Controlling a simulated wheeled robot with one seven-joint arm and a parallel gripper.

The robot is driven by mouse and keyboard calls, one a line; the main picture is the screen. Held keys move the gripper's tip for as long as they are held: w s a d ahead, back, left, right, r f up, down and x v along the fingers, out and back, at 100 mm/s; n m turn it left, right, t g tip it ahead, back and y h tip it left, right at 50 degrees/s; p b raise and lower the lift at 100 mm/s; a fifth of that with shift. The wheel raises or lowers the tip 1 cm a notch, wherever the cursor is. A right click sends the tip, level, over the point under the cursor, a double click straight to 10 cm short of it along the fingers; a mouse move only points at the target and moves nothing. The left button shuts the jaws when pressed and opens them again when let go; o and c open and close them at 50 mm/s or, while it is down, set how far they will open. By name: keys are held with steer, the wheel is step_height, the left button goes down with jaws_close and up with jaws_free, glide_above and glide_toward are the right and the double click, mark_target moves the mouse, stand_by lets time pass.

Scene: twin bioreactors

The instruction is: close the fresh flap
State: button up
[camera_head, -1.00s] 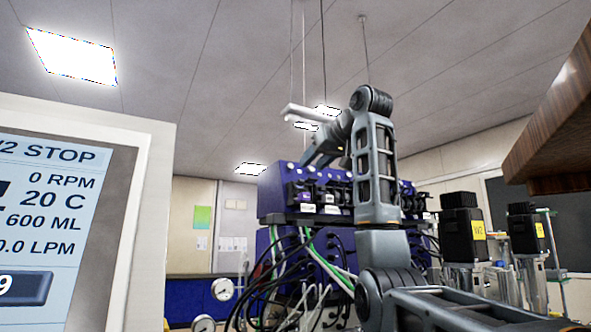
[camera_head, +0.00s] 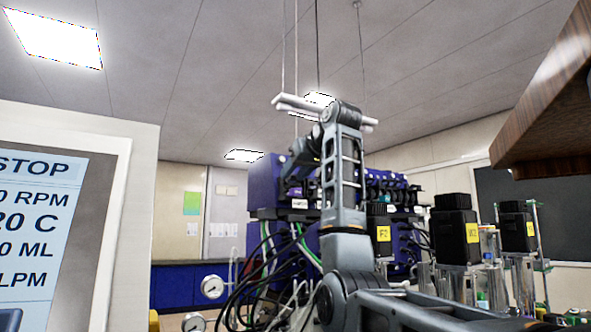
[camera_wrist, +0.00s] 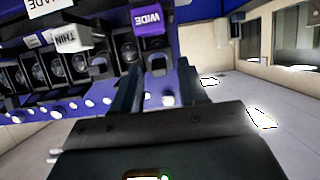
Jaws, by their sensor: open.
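The blue pump unit (camera_head: 264,182) stands beyond my arm in the head view, with a row of dark pump heads on its front. In the wrist view its blue body (camera_wrist: 205,20) runs across the top, with dark pump heads (camera_wrist: 128,48). A purple tag marked WIDE (camera_wrist: 149,19) and a white tag marked THIN (camera_wrist: 78,38) stick out there. I cannot read a fresh label, so I cannot tell which flap is the fresh one. My gripper (camera_wrist: 158,78) is open and empty, its fingers pointing at the unit near the WIDE tag. Contact cannot be told.
A large screen (camera_head: 45,225) stands close at the left. A brown wooden shelf edge (camera_head: 545,110) hangs at upper right. Motors with yellow labels (camera_head: 455,225) stand at the right. Cables and tubes (camera_head: 275,270) hang below the unit. White bars (camera_head: 320,108) hang above my arm.

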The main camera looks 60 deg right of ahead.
steer(key=c, duration=0.7)
steer(key=shift+f, duration=0.1)
